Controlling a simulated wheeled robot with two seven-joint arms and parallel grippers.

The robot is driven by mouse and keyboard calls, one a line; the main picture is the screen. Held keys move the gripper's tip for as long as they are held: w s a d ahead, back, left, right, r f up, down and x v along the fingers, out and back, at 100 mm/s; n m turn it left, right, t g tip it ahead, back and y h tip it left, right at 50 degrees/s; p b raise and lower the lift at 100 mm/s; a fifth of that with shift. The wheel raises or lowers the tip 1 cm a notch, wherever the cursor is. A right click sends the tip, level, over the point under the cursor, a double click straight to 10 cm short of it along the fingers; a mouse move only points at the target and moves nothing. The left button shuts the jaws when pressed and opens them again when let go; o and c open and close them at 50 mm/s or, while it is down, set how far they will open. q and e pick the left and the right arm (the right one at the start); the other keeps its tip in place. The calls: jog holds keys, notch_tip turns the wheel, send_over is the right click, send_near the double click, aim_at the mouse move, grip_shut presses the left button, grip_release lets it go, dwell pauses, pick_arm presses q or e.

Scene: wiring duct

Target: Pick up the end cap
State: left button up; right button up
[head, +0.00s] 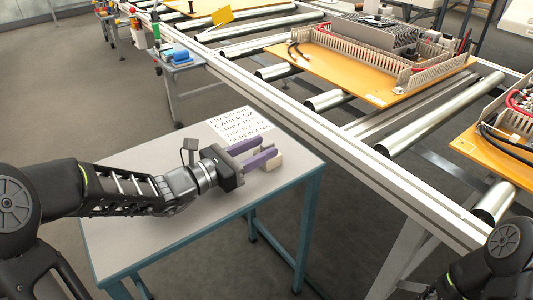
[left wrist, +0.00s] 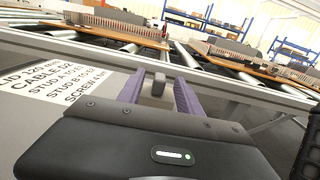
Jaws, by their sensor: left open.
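My left gripper (head: 266,148) reaches over the small table from the left, its purple fingers spread apart. In the left wrist view the open fingers (left wrist: 158,92) have a small grey block, which looks like the end cap (left wrist: 158,84), in the gap between them near the tips. In the head view a pale piece (head: 276,162) shows beside the fingertips, partly hidden by the nearer finger. I cannot tell whether either finger touches it. My right gripper is out of view; only part of my right arm shows at the lower right corner.
A printed label sheet (head: 238,124) lies on the table (head: 130,235) just behind the fingers. A roller conveyor (head: 330,145) runs along the far side, carrying orange boards (head: 350,65) with grey ducts and cables. The table's near left surface is clear.

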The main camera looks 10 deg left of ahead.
aim_at(273, 142)
pick_arm(q)
jog(key=shift+b+x, duration=0.7)
jog(key=shift+x, duration=1.95)
grip_shut()
